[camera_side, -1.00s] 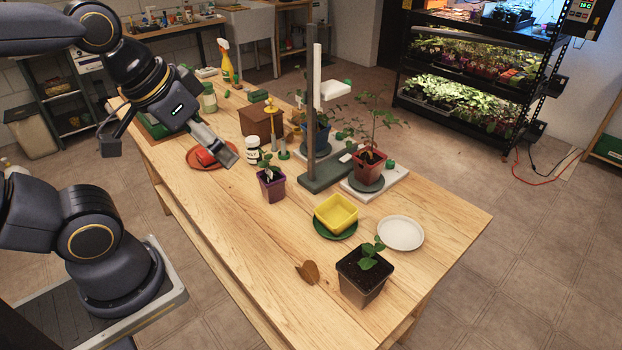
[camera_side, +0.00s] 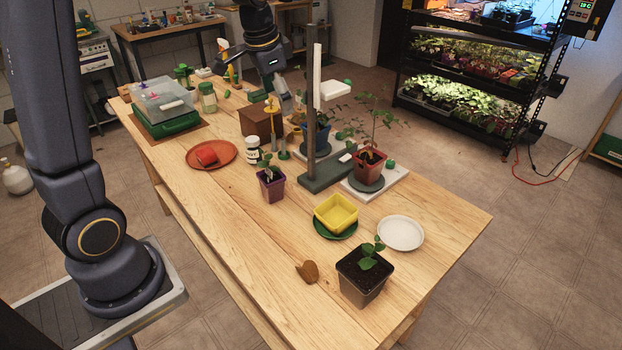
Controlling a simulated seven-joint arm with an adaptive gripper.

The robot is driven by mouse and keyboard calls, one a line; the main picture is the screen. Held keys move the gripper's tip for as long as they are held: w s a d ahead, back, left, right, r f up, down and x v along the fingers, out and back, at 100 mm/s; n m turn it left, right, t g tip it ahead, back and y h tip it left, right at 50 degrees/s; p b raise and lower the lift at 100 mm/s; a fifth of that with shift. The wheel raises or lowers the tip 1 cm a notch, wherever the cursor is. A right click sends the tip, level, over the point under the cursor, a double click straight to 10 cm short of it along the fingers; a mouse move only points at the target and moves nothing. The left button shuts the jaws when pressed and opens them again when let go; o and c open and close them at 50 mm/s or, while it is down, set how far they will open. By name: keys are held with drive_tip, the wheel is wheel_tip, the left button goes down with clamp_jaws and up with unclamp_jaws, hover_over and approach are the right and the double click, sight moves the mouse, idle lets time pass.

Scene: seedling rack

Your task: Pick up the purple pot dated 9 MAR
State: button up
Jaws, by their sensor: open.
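A small purple pot (camera_side: 272,190) with a dark-leaved seedling stands upright on the wooden table, left of the grey stand's base. Any date on it is too small to read. My gripper (camera_side: 283,98) is at the far side of the table, above and behind the brown box, well away from the purple pot. Its fingers point down and are partly lost against the background. Nothing shows held in it.
A grey upright stand (camera_side: 311,120) rises right of the purple pot. A white jar (camera_side: 252,151) and yellow-topped stakes stand behind it. The left front tabletop is clear.

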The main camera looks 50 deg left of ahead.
drive_tip(key=n+g, duration=0.1)
drive_tip(key=g, duration=0.1)
hover_over(271, 178)
drive_tip(key=d, duration=0.2)
wheel_tip(271, 178, down, 11)
drive_tip(key=shift+n+g+h, duration=0.3)
drive_tip(key=shift+g+h, duration=0.1)
drive_tip(key=f, duration=0.4)
drive_tip(key=a+f, duration=0.1)
drive_tip(key=f, duration=0.8)
drive_tip(key=shift+s+a, duration=0.25)
drive_tip(key=shift+s, duration=0.05)
drive_tip(key=shift+w+a+f, duration=0.15)
drive_tip(key=shift+w+f, duration=0.05)
drive_tip(key=shift+f, duration=1.35)
drive_tip(key=shift+w+a+f, duration=0.1)
drive_tip(key=shift+w+f, duration=0.05)
drive_tip(key=shift+f, duration=1.35)
drive_tip(key=shift+c, duration=0.4)
drive_tip(key=c, duration=1.2)
